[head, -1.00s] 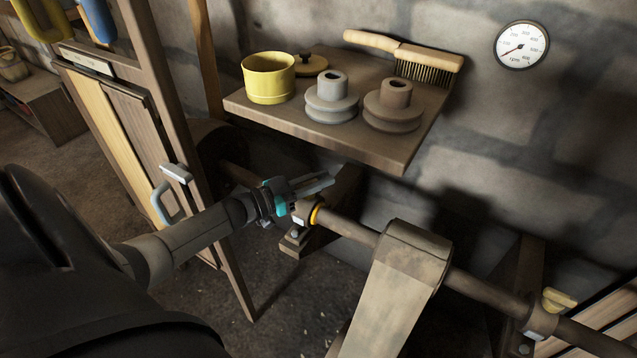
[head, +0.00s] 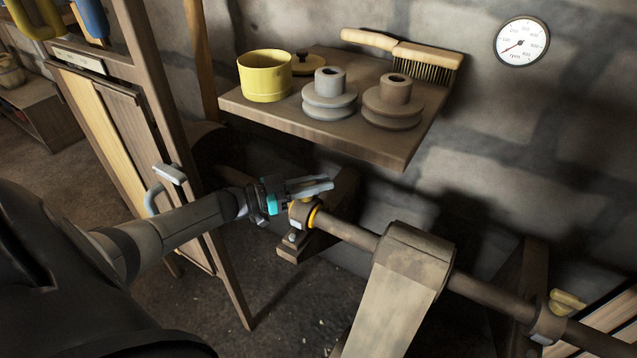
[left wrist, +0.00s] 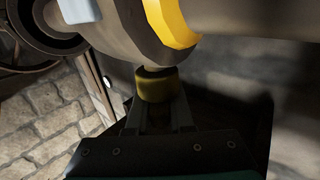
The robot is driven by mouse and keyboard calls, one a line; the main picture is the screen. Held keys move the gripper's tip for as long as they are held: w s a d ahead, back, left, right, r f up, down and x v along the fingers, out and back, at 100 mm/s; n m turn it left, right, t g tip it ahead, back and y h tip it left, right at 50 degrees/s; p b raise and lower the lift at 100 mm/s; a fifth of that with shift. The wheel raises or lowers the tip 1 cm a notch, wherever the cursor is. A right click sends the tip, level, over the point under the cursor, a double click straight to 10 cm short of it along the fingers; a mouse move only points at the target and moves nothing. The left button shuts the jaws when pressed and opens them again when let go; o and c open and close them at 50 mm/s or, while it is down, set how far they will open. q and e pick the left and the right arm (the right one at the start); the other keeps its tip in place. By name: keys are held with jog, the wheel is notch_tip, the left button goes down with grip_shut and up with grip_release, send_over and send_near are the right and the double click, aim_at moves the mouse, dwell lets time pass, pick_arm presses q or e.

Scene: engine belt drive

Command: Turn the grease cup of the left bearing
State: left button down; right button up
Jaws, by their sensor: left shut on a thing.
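The left bearing (head: 300,213) sits on the shaft (head: 345,233), beside a yellow ring. Its grease cup (left wrist: 158,88) is a small dull yellow cylinder on a short stem in the left wrist view. My left gripper (head: 318,186) is at the left bearing, its fingers shut on the cup; it also shows in the left wrist view (left wrist: 160,108). In the head view the fingers hide the cup. My right gripper is not in view.
A wooden shelf (head: 390,148) above the shaft holds a yellow pot (head: 265,78), two pulleys (head: 330,97) and a brush (head: 425,58). The right bearing (head: 548,325) has a yellow cup (head: 567,301).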

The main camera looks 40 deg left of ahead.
pick_arm(q)
jog(key=c, duration=0.8)
grip_release()
